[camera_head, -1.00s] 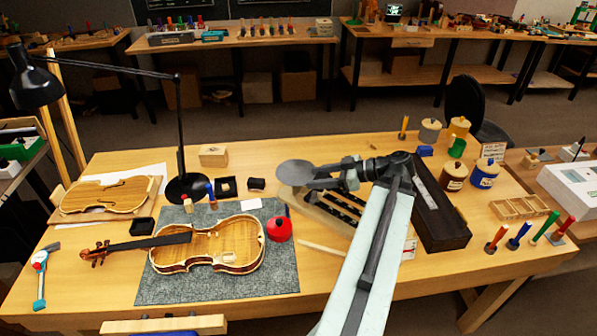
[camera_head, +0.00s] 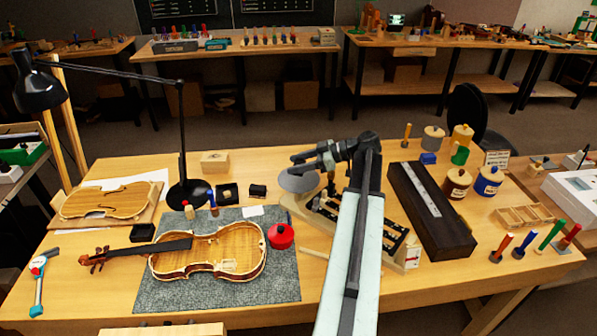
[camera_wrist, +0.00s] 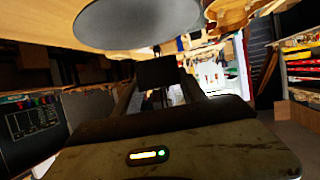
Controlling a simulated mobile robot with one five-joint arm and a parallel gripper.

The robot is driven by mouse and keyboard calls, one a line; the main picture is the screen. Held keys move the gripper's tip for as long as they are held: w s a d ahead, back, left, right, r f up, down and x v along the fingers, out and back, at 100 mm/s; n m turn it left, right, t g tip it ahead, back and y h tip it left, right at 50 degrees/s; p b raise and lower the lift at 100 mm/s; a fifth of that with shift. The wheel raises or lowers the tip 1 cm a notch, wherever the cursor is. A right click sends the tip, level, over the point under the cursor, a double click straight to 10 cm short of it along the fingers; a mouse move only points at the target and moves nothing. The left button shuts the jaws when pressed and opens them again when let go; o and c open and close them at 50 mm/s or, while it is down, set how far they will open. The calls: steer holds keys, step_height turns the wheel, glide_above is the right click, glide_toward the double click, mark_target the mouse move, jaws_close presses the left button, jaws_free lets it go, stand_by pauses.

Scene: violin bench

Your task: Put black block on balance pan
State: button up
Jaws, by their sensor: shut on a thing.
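The grey round balance pan (camera_head: 299,181) is on the near-centre of the bench, at the left end of the balance; it also shows at the top of the wrist view (camera_wrist: 145,22). My gripper (camera_head: 296,164) is just above the pan's far edge in the head view. In the wrist view, the gripper (camera_wrist: 158,80) is shut on a dark square block (camera_wrist: 157,71) between its fingers, apart from the pan in the picture. In the head view the held block is hard to make out against the dark fingers.
Another small black block (camera_head: 258,191) and an open black box (camera_head: 227,194) lie left of the pan. A red pot (camera_head: 281,237) and the violin body (camera_head: 210,252) are in front. A long dark case (camera_head: 432,212) lies right of the balance. The lamp (camera_head: 182,130) stands left.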

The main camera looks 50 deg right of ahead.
steer(key=shift+w+d, duration=0.15)
steer(key=shift+w, duration=0.05)
steer(key=f+b, duration=0.4)
steer(key=shift+w+d, duration=0.2)
steer(key=shift+r, duration=0.2)
steer(key=shift+f, duration=0.15)
steer(key=o, duration=1.4)
